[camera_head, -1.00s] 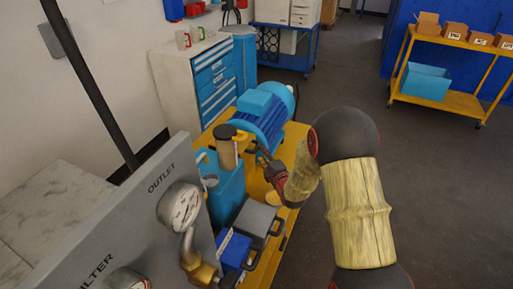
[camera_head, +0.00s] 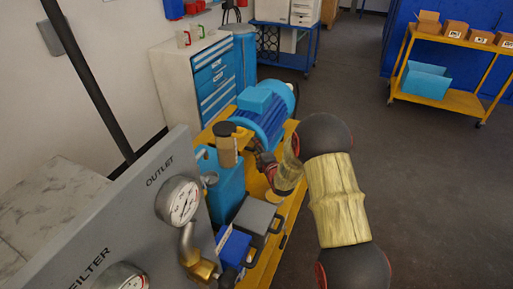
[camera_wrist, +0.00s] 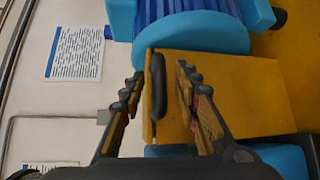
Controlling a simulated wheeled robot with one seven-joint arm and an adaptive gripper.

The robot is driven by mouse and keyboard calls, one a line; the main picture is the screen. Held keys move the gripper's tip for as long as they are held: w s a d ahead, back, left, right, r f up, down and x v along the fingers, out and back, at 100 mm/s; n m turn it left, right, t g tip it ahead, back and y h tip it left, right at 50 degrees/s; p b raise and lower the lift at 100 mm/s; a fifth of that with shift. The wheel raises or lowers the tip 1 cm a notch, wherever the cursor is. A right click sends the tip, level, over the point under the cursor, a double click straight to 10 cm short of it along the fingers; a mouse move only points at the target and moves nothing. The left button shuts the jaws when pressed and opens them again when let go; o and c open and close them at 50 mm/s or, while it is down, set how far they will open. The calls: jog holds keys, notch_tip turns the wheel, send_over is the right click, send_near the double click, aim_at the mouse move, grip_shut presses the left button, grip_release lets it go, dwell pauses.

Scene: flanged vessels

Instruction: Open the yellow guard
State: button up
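The yellow guard (camera_wrist: 240,95) is a box-like cover beside the blue motor (camera_wrist: 190,25) in the wrist view. A black handle (camera_wrist: 158,88) stands out from its left edge. My gripper (camera_wrist: 160,78) is open, with one finger on each side of the handle. Whether either finger touches it I cannot tell. In the head view my gripper (camera_head: 263,163) is at the pump unit, just below the blue motor (camera_head: 264,112). My gripper and the pump parts hide most of the guard there.
A grey panel (camera_head: 130,215) with gauges stands at the near left. A grey box (camera_head: 257,217) is nearer. The floor to the right is clear up to a yellow cart (camera_head: 440,97).

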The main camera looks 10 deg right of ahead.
jog(key=c, duration=0.8)
grip_shut()
